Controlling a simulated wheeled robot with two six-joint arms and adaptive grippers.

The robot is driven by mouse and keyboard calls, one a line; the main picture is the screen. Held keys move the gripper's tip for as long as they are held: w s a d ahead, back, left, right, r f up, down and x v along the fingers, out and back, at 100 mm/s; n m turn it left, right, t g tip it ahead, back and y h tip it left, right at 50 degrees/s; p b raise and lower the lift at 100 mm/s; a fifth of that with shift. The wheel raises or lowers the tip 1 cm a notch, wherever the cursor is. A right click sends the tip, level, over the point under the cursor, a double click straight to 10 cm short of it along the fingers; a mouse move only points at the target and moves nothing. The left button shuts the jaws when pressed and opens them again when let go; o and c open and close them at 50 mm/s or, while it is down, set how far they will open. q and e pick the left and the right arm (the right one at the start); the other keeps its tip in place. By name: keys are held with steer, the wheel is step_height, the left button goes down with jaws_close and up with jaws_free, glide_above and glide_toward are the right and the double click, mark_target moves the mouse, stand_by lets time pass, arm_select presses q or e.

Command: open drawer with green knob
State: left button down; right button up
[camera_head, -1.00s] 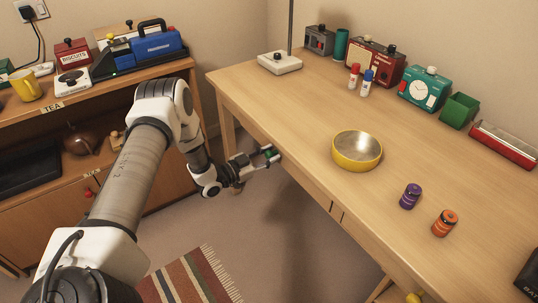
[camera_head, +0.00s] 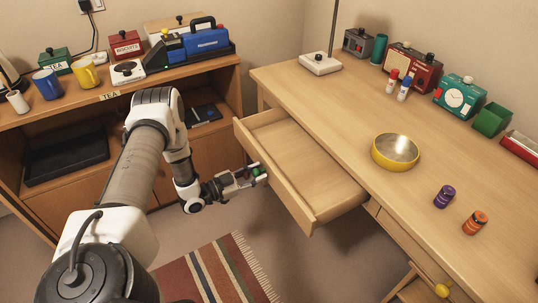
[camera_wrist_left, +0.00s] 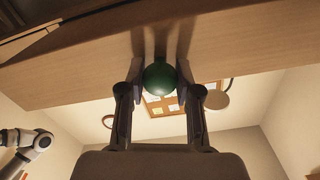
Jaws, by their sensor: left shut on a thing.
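The drawer (camera_head: 297,165) under the desk is pulled well out, and its inside looks empty. Its green knob (camera_head: 256,172) is on the front panel. My left gripper (camera_head: 258,176) is at the drawer front with its fingers on both sides of the knob, shut on it. In the left wrist view the round green knob (camera_wrist_left: 159,76) sits between the two fingertips, below the wooden drawer front (camera_wrist_left: 80,60). My right gripper is in no view.
The desk (camera_head: 345,110) carries a yellow bowl (camera_head: 395,152), a purple jar (camera_head: 444,197) and an orange jar (camera_head: 475,223). A yellow knob (camera_head: 442,290) shows low at the right. A shelf unit (camera_head: 130,97) stands at the left. A striped rug (camera_head: 220,275) lies on the floor.

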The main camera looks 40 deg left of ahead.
arm_select(q)
steer(key=shift+v, duration=1.2)
steer(key=c, duration=0.8)
jaws_free()
steer(key=v, duration=1.2)
